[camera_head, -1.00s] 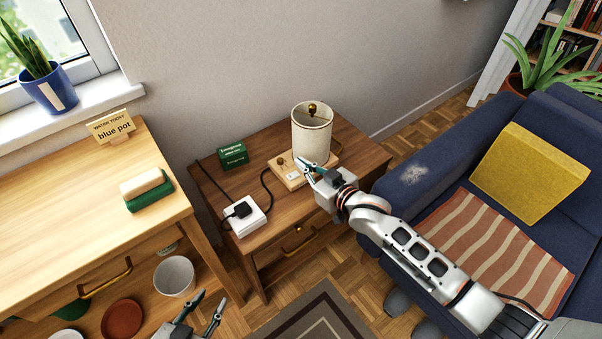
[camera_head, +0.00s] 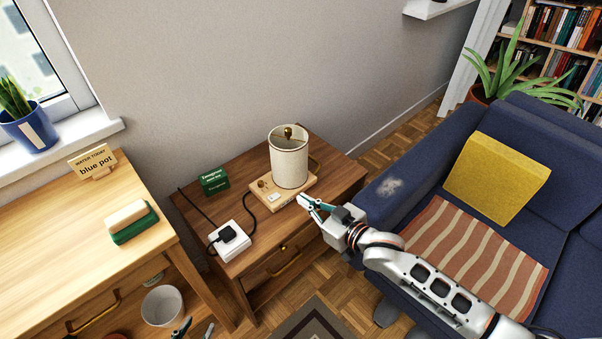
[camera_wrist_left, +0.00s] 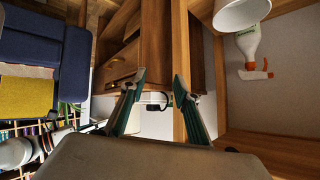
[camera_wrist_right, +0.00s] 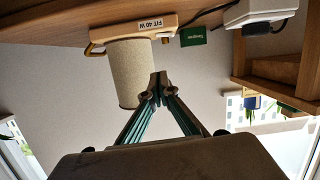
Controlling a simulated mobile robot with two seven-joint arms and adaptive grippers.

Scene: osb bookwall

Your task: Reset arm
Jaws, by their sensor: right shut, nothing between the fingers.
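My right arm comes in from the right in the head view. Its gripper (camera_head: 304,202) is shut and empty, just in front of the lamp's wooden base (camera_head: 297,190) and apart from it. The lamp's cream shade (camera_head: 288,160) stands upright. In the right wrist view the closed fingertips (camera_wrist_right: 157,82) show beside the upside-down shade (camera_wrist_right: 129,72). My left gripper (camera_head: 196,329) only peeks in at the bottom edge of the head view. In the left wrist view its fingers (camera_wrist_left: 156,82) are apart with nothing held between them.
The side table (camera_head: 255,195) also bears a white power strip (camera_head: 230,240) and a green box (camera_head: 214,181). A wooden desk (camera_head: 60,230) stands left, with a white bin (camera_head: 162,306) below. A blue sofa (camera_head: 415,165) is close to my right arm.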

